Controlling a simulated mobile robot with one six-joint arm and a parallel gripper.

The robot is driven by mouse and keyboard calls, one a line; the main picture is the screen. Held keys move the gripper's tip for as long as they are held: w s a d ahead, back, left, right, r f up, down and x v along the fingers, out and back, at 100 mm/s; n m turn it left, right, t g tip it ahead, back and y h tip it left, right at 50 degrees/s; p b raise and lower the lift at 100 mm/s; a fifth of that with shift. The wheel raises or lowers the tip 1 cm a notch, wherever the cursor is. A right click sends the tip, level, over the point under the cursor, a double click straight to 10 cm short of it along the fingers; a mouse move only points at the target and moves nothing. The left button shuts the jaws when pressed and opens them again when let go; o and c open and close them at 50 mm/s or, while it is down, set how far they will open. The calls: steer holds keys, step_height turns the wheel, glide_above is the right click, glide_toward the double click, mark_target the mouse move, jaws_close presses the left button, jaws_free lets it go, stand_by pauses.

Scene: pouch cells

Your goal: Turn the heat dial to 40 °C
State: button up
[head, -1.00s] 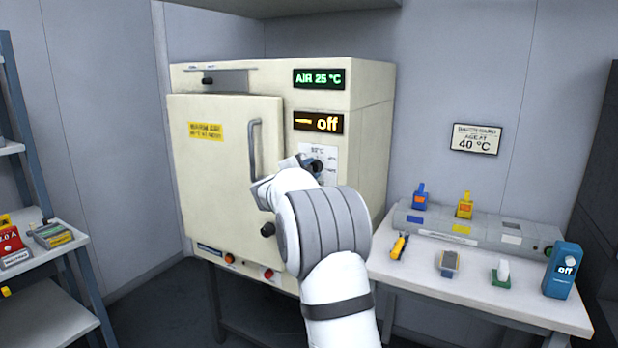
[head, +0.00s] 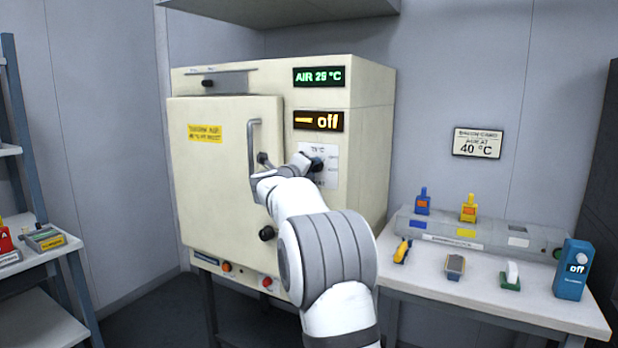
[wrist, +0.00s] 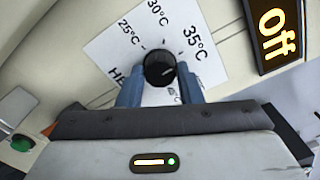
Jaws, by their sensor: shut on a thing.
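The black heat dial (wrist: 159,69) sits on a white scale plate (wrist: 110,40) marked 25 °C, 30 °C and 35 °C in the wrist view. The pointer's exact setting is hard to tell. In the head view, the dial (head: 318,164) is on the front of the cream oven (head: 215,170), right of its door. My gripper (wrist: 159,85) is shut on the dial, with one blue finger on each side. It also shows in the head view (head: 311,164), partly hidden by my wrist. A green display (head: 319,77) seems to read AIR 29 °C.
An amber display (head: 318,121) reads off. A wall card (head: 478,143) says 40 °C. The oven door is shut, its handle (head: 253,145) close left of my gripper. A table (head: 440,290) at right holds small tools and a blue box (head: 571,270).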

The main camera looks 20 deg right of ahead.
steer(key=m+b, duration=0.3)
steer(key=m, duration=0.2)
steer(key=shift+d+f+m+b, duration=0.1)
steer(key=shift+f+m+b, duration=0.05)
steer(key=shift+m+b, duration=1.4)
steer(key=shift+m, duration=0.85)
steer(key=shift+r, duration=0.2)
steer(key=o, duration=1)
steer(key=shift+c, duration=0.2)
steer(key=v, duration=0.8)
steer(key=shift+d, duration=0.1)
